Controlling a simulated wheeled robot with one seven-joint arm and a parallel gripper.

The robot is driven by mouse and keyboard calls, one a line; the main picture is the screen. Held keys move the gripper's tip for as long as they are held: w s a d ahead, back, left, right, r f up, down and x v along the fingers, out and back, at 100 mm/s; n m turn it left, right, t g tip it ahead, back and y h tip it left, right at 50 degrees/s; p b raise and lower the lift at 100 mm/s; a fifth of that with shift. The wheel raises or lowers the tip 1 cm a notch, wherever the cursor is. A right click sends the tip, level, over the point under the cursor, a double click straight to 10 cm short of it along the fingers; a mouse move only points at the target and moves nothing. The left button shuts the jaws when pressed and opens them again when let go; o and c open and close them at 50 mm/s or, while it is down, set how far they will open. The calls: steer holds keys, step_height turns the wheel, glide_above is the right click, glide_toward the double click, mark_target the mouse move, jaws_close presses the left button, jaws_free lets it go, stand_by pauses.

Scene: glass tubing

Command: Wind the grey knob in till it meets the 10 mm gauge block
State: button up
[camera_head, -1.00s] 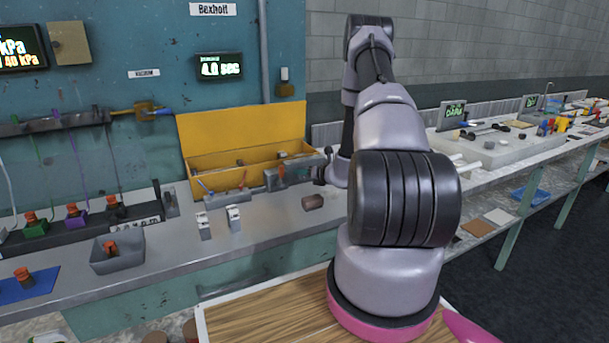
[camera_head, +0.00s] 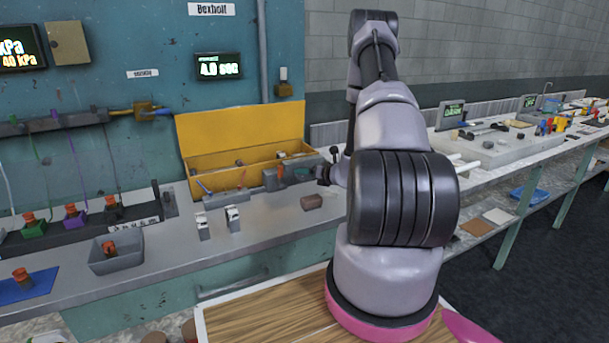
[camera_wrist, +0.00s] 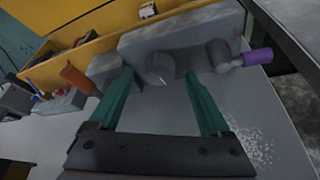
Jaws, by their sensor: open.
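The grey knob (camera_wrist: 160,69) is a short round piece on the front of a grey block-shaped fixture (camera_wrist: 196,32) in the wrist view. My gripper (camera_wrist: 160,76) has two green fingers, open, one on each side of the knob; I cannot tell whether either touches it. In the head view the fixture (camera_head: 270,179) stands at the back of the bench, and my arm hides part of it. I cannot pick out the 10 mm gauge block for certain.
A purple-ended grey lever (camera_wrist: 257,57) sticks out right of the knob. An orange-handled piece (camera_wrist: 78,78) lies to the left. A yellow open box (camera_head: 240,135) stands behind. A brown block (camera_head: 312,202) lies on the bench in front.

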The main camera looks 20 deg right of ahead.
steer(key=v, duration=0.8)
